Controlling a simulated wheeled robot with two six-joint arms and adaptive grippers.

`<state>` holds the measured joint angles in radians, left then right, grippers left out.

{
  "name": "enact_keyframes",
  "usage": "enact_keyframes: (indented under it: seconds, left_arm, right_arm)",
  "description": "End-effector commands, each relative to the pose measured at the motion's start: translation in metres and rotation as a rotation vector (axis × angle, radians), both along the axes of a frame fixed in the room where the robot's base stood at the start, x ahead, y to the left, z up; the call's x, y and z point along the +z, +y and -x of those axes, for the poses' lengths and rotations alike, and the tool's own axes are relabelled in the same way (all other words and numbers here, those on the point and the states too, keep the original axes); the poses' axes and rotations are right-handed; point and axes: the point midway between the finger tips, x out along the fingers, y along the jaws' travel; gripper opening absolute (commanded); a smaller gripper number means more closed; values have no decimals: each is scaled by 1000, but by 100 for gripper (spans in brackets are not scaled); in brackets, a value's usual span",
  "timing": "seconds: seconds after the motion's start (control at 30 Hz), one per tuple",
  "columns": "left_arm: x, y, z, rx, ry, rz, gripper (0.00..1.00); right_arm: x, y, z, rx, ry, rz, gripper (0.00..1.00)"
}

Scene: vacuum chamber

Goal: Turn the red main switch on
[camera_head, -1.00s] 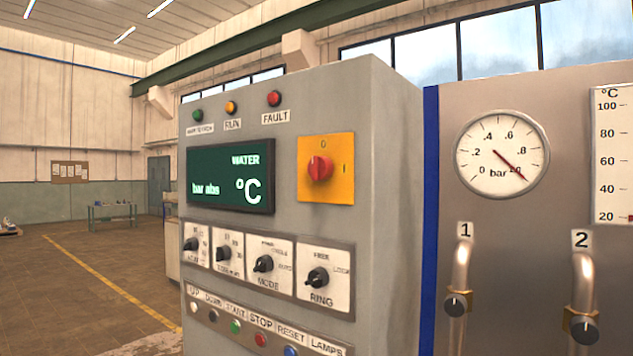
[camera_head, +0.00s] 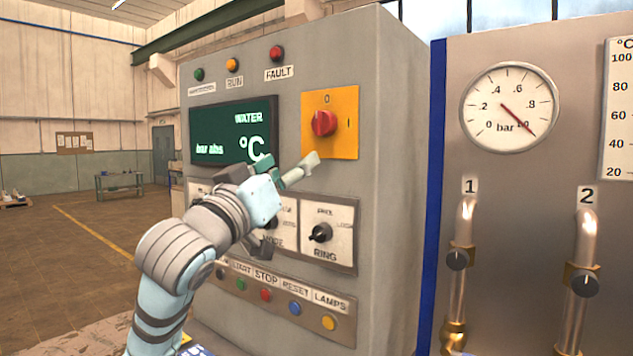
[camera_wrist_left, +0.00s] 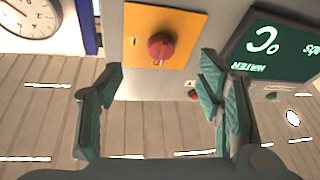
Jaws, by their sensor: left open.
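The red main switch (camera_head: 323,123) is a round knob on a yellow plate (camera_head: 345,146) on the front of the grey cabinet. The plate is marked 0 above the knob, with another mark at its right. The knob seems to point up toward the 0. My left gripper (camera_head: 276,170) is below and left of the switch, open and empty. In the left wrist view, which is upside down, the knob (camera_wrist_left: 161,46) appears between the two open fingers (camera_wrist_left: 160,76) and beyond their tips, apart from them. My right gripper is not in view.
The cabinet (camera_head: 385,200) also carries a green display (camera_head: 215,125), lamps above, a rotary RING selector (camera_head: 320,232) and a row of push buttons below. My left arm hides some selectors. A panel with a pressure gauge (camera_head: 510,105) and valve pipes (camera_head: 462,225) stands at the right.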

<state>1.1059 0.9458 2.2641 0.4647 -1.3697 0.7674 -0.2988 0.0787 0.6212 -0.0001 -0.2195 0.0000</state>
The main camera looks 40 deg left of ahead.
Motion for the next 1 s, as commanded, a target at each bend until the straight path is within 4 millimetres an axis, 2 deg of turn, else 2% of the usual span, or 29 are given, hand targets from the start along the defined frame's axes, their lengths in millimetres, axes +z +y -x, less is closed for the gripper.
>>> enact_keyframes:
  seconds: [0.03,0.07,0.17,0.5,0.6,0.77,1.0]
  left_arm:
    - [14,3,8,2,-30,8,60]
    - [19,4,9,1,-40,12,60]
    - [29,7,-1,-4,-46,17,60]
    - [66,25,-88,-2,-43,18,60]
    - [71,29,-105,1,-43,15,60]
    - [73,31,-118,1,-44,12,60]
    - [72,32,-119,2,-44,11,60]
  right_arm:
    - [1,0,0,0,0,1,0]
    - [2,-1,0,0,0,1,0]
    - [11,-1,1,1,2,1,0]
    - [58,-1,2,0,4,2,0]
    - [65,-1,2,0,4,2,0]
    - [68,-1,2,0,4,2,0]
    - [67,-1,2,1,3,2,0]
